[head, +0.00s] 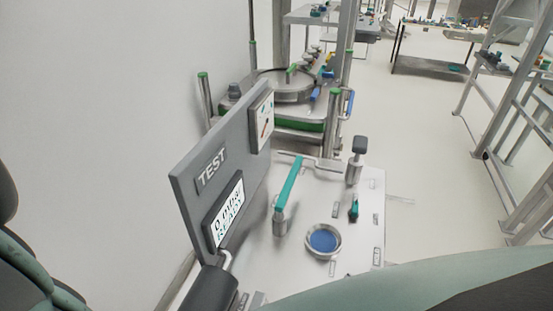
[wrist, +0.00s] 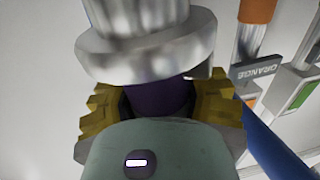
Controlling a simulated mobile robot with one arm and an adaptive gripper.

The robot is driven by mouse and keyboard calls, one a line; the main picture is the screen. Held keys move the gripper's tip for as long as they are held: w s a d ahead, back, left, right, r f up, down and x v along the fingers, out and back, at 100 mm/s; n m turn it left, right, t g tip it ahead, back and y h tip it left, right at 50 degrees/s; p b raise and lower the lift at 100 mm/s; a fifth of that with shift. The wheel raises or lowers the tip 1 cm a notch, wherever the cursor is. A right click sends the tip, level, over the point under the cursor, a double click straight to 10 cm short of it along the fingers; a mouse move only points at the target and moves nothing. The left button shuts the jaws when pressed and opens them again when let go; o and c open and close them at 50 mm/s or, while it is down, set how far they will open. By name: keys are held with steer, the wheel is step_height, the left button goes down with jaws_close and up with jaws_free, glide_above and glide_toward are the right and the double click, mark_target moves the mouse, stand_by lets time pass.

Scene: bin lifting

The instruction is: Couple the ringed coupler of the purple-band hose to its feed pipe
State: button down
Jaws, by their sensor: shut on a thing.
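In the wrist view my gripper (wrist: 165,105) is shut with its yellow pads on either side of a dark purple piece (wrist: 160,96), which looks like the purple band of the hose. A large silver metal cylinder with a wide rounded collar (wrist: 145,50) sits directly beyond the purple piece, at the top of the view. I cannot tell whether this is the ringed coupler alone or also part of the feed pipe. My gripper body hides the near side. The head view does not show my gripper, the hose or its pipe.
In the wrist view, a pipe with an orange band (wrist: 257,12) and an "ORANGE" label plate (wrist: 258,71) stand right; a blue hose (wrist: 275,145) runs below. In the head view, a "TEST" panel (head: 212,168) stands beside a bench (head: 350,225) with a teal-handled lever (head: 290,183).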

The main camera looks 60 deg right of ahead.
steer(key=shift+w+f, duration=0.1)
steer(key=shift+f, duration=0.05)
steer(key=shift+a+f, duration=0.1)
steer(key=shift+f, duration=0.5)
steer(key=shift+f+b, duration=1.2)
steer(key=shift+f, duration=0.8)
steer(key=shift+r, duration=0.1)
steer(key=shift+r, duration=0.2)
steer(key=shift+f, duration=0.1)
steer(key=shift+f+b, duration=1.5)
steer(key=shift+b, duration=0.45)
steer(key=shift+f+b, duration=1.1)
